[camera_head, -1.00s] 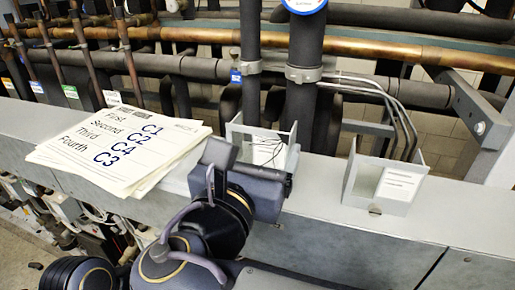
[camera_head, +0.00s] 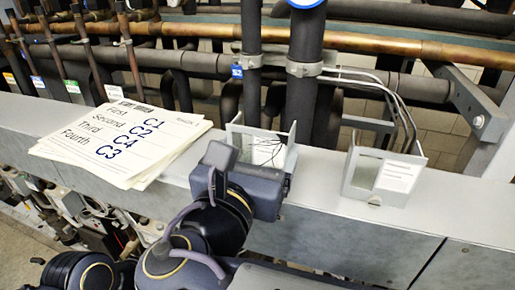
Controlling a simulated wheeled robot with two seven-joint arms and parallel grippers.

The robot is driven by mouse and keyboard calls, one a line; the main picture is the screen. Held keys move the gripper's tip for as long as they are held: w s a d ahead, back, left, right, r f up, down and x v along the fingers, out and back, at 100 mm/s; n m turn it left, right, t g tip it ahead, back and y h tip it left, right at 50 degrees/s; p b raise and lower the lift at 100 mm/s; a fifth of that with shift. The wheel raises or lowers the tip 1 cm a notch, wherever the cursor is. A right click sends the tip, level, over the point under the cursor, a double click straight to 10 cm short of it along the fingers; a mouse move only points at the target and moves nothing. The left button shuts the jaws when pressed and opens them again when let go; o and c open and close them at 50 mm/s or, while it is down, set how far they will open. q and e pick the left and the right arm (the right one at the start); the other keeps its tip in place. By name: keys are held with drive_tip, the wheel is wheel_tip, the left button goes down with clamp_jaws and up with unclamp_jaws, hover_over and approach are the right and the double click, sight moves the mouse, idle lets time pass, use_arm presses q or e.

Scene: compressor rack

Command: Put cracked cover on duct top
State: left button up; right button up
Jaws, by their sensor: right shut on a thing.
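The duct top (camera_head: 320,185) is a long light-grey ledge running across the view. A small open-fronted metal cover (camera_head: 280,157) with a white label and thin dark, crack-like lines is at its middle, just beyond my right gripper (camera_head: 250,180). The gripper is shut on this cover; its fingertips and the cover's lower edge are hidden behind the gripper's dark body. I cannot tell whether the cover touches the duct. A similar cover (camera_head: 391,176) with a white label stands on the duct further right. My left gripper is not in view.
A stack of papers (camera_head: 115,140) listing "First C1, Second C2, Third C4, Fourth C3" lies on the duct at left. Black insulated pipes (camera_head: 305,90) rise behind the duct, with a copper pipe (camera_head: 385,45) across. The duct's right end is clear.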

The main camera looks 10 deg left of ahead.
drive_tip(key=o, duration=0.9)
drive_tip(key=shift+c, duration=0.2)
drive_tip(key=shift+s, duration=0.15)
drive_tip(key=s, duration=0.7)
drive_tip(key=shift+s+a+b, duration=0.3)
drive_tip(key=shift+b, duration=0.05)
